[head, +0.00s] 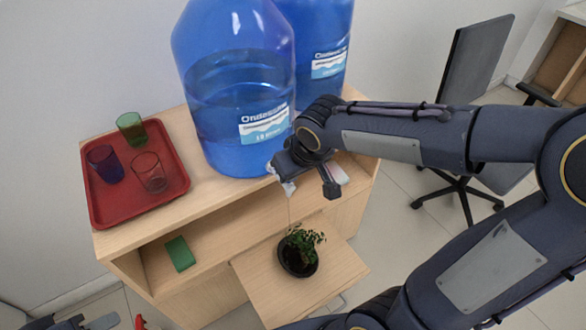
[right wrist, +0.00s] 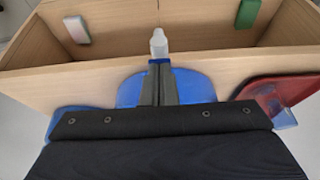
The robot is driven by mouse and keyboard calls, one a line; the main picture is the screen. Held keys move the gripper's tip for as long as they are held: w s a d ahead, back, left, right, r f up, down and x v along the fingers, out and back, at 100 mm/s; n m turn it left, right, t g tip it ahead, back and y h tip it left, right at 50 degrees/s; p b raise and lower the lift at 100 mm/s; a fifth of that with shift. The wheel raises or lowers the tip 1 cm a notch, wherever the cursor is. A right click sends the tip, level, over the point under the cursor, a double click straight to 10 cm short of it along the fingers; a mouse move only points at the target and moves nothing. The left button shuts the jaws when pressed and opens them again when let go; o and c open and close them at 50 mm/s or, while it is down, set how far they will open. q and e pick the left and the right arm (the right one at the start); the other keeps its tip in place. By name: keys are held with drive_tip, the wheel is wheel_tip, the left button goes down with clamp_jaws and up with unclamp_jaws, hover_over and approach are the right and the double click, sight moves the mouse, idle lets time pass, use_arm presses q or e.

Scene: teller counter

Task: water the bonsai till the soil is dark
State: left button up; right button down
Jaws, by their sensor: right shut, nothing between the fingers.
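The bonsai (head: 306,238) stands in a dark round pot (head: 297,261) on a pull-out board below the counter. The soil inside looks dark, though leaves hide part of it. The front blue water bottle (head: 240,85) has a white tap (head: 289,188), which points down above the bonsai. A faint thin line runs from the tap toward the pot. My right gripper is shut and empty at the tap; its fingertips (right wrist: 158,72) lie against the tap's blue part, just beside the white spout (right wrist: 159,44). Part of my left gripper (head: 98,322) shows at the bottom left corner, cut off by the frame.
A red tray (head: 112,216) on the counter holds a green, a purple and a clear reddish glass. A second blue bottle (head: 325,40) stands behind. A green block (head: 180,253) lies on the lower shelf. An office chair (head: 470,75) stands at the right.

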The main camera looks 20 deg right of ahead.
drive_tip(key=shift+r, duration=0.4)
drive_tip(key=r+p, duration=0.2)
drive_tip(key=w+r+p, duration=0.1)
drive_tip(key=r+p, duration=0.1)
drive_tip(key=shift+r, duration=0.35)
drive_tip(key=w+v, duration=0.1)
drive_tip(key=v, duration=0.8)
drive_tip(key=shift+w+a+r, duration=0.2)
drive_tip(key=shift+w+r, duration=0.1)
drive_tip(key=shift+r, duration=0.05)
idle(0.7)
drive_tip(key=s+f+m+y, duration=0.1)
drive_tip(key=s+f, duration=0.3)
drive_tip(key=s, duration=0.4)
drive_tip(key=s+f+m+t+y, duration=0.1)
drive_tip(key=s+f, duration=0.3)
drive_tip(key=s, duration=0.4)
drive_tip(key=shift+s+f+m+y, duration=0.25)
drive_tip(key=shift+f+m+y, duration=0.05)
drive_tip(key=shift+m+y, duration=0.35)
